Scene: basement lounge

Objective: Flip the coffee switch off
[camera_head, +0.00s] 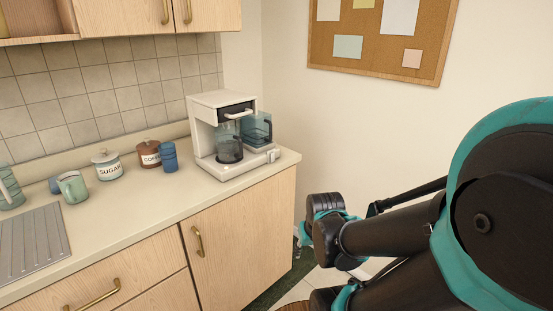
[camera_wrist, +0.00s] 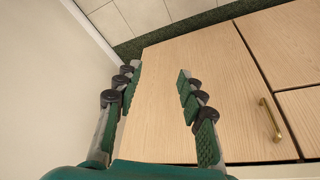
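The white coffee machine (camera_head: 205,128) stands on the counter near its right end in the head view. It has a glass pot (camera_head: 229,148) inside and a blue-tinted water tank on its right side. A small switch (camera_head: 272,156) shows on the right front of its base; whether it is on or off is too small to tell. My gripper (camera_wrist: 158,78) is open and empty in the wrist view, with the cabinet door behind its fingers. In the head view it is mostly hidden by my arm, right of the counter and apart from the machine.
The counter (camera_head: 130,205) holds a blue cup (camera_head: 169,157), a brown coffee jar (camera_head: 149,154), a sugar jar (camera_head: 107,166) and a green mug (camera_head: 72,187). A cabinet door (camera_head: 237,235) with a brass handle lies below. A cork board (camera_head: 381,40) hangs on the right wall.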

